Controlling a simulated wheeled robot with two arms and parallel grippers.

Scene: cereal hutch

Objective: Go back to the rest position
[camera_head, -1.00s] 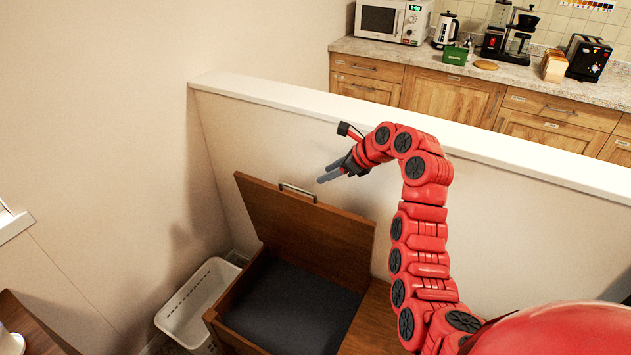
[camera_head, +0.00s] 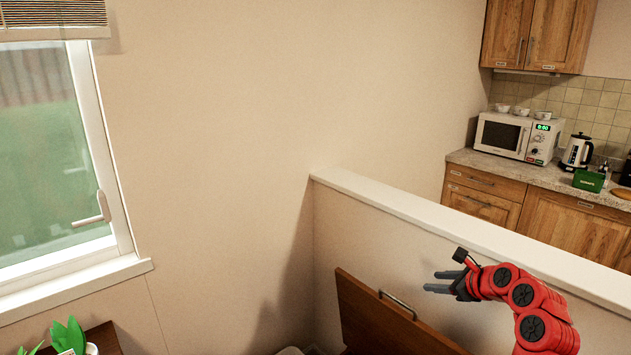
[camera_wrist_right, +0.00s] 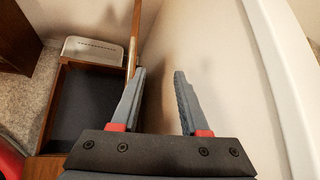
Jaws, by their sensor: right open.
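My right gripper (camera_head: 440,281) is open and empty in the head view, at the end of the red arm on the right. It is in front of the half wall, above and to the right of the raised wooden lid (camera_head: 374,318) with its metal handle (camera_head: 397,303). In the right wrist view my right gripper (camera_wrist_right: 160,78) shows two grey fingers spread apart. The lid (camera_wrist_right: 134,35) shows there edge-on by the left finger, and the open chest's dark inside (camera_wrist_right: 84,100) lies to the left. My left gripper is not in view.
A half wall (camera_head: 400,212) with a white top stands behind my right arm. A kitchen counter (camera_head: 530,174) with a microwave (camera_head: 502,135), kettle (camera_head: 577,151) and green box (camera_head: 588,181) is beyond it. A window (camera_head: 50,160) and a plant (camera_head: 68,336) are at left. A pale basket (camera_wrist_right: 93,52) stands beside the chest.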

